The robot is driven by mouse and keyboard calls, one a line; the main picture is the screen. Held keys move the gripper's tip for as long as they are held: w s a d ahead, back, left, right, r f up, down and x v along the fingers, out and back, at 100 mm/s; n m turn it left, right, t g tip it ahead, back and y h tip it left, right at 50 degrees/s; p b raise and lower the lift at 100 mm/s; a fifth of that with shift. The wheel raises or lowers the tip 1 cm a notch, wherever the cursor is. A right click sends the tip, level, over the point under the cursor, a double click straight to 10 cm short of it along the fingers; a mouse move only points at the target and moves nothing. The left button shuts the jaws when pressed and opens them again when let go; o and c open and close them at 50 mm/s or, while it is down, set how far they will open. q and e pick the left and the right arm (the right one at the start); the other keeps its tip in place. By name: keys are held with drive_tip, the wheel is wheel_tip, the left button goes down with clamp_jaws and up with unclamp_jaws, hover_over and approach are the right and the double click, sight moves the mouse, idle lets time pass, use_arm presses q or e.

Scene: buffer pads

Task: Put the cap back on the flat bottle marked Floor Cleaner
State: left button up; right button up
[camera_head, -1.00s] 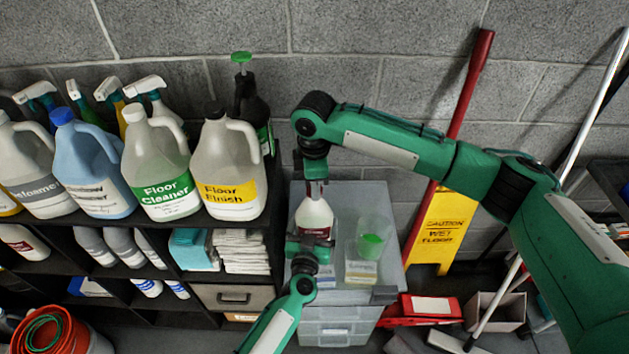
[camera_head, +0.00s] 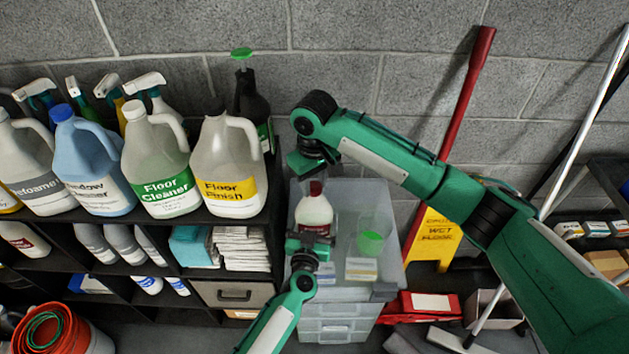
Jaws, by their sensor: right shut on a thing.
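A white bottle (camera_head: 314,212) with a red label stands upright on the drawer unit (camera_head: 345,205); its label is too small to read. A dark red cap (camera_head: 315,187) shows at its top; I cannot tell if it is seated. My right gripper (camera_head: 312,178) is directly above the bottle, shut on the cap, its fingers mostly hidden. My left gripper (camera_head: 311,241) is low at the bottle's near side and hides its base; its jaw opening is unclear. A large jug reading Floor Cleaner (camera_head: 165,190) with a white cap stands on the shelf at left.
A clear cup with green content (camera_head: 371,240) and small labelled packs (camera_head: 361,269) stand right of the bottle. A Floor Finish jug (camera_head: 228,185) and other jugs crowd the shelf at left. A yellow wet floor sign (camera_head: 440,235) and red handle (camera_head: 468,90) stand at right.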

drive_tip(key=m, duration=0.8)
drive_tip(key=shift+a+m, duration=0.1)
drive_tip(key=shift+m, duration=0.3)
drive_tip(key=m, duration=0.3)
drive_tip(key=shift+m, duration=0.4)
drive_tip(key=m, duration=0.3)
drive_tip(key=shift+w, duration=0.1)
drive_tip(key=m, duration=0.7)
drive_tip(key=shift+m, duration=0.4)
drive_tip(key=m, duration=0.7)
